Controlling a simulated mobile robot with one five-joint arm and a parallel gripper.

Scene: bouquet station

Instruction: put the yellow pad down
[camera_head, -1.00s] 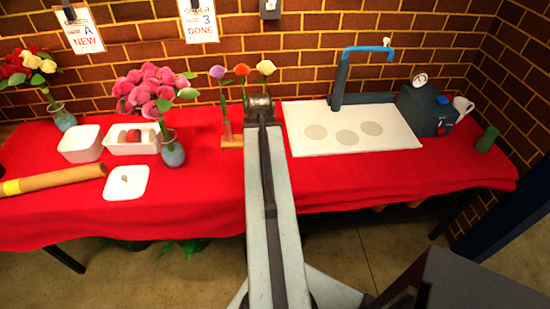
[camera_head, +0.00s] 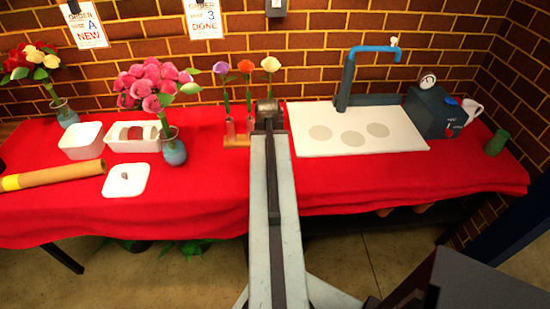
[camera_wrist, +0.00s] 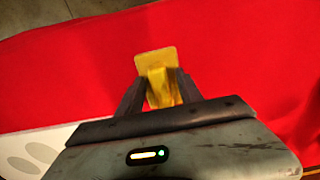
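The yellow pad (camera_wrist: 155,60) shows in the wrist view as a flat yellow plate with a narrower yellow part between my fingers. My gripper (camera_wrist: 160,79) appears shut on that narrower part, with a dark finger on each side. The plate sticks out beyond the fingertips, over the red cloth. I cannot tell whether it touches the cloth. In the head view, my arm reaches over the table, and its end hides the gripper and pad.
The red-clothed table (camera_head: 215,200) has a white board (camera_head: 320,145) with grey circles on the right. A wooden flower stand (camera_head: 236,141) is beside my arm's end. A pink bouquet vase (camera_head: 174,152), white containers (camera_head: 82,142) and a brown roll (camera_head: 60,174) stand left.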

